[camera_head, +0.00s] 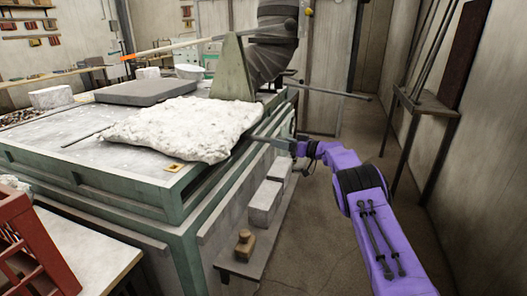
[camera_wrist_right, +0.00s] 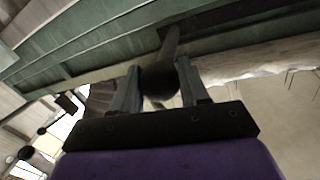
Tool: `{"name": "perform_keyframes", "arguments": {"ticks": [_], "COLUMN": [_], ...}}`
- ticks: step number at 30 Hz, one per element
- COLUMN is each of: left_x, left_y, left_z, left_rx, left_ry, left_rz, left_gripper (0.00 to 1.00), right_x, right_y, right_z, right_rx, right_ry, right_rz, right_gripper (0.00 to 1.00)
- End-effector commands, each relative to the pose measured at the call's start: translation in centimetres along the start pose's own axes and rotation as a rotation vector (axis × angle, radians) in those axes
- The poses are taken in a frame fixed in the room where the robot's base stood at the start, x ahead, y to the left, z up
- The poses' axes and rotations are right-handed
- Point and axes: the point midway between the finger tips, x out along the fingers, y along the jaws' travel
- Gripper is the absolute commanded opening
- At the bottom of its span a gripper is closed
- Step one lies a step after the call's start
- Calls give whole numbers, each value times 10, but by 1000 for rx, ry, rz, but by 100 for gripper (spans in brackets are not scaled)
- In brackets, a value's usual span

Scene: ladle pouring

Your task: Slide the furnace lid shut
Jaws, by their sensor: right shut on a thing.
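The furnace (camera_head: 150,205) is a large green-framed block with a pale top. A white, lumpy slab (camera_head: 185,128), which looks like the furnace lid, lies on its top near the right edge. A thin rod (camera_head: 85,138) sticks out of the slab's left side. My right gripper (camera_head: 290,145) is at the furnace's right side, beside the slab. In the right wrist view its two fingers are shut on a dark round handle bar (camera_wrist_right: 170,45) that runs up under the green edge. The furnace opening is hidden. My left gripper is out of view.
A grey flat slab (camera_head: 155,92) lies farther back on the furnace, next to a green triangular plate (camera_head: 232,70) and a ribbed duct (camera_head: 272,50). A low shelf with pale blocks (camera_head: 265,200) runs below my right gripper. A red crate (camera_head: 30,240) stands front left.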

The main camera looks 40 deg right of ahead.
Motion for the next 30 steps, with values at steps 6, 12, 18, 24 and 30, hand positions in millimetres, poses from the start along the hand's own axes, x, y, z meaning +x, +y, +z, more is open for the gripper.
{"name": "perform_keyframes", "arguments": {"ticks": [6,12,18,24,30], "left_x": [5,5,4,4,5], "left_y": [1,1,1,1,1], "left_z": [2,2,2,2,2], "left_rx": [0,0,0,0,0], "left_ry": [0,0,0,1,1], "left_rz": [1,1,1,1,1], "left_gripper": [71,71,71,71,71], "right_x": [-14,-17,-17,-15,-18], "right_y": [18,20,20,19,18], "right_z": [-6,-8,-8,-8,-7], "right_rx": [-5,-4,-6,-5,-4], "right_ry": [9,10,12,11,10], "right_rz": [21,25,26,22,20], "right_gripper": [0,0,51,68,68]}}
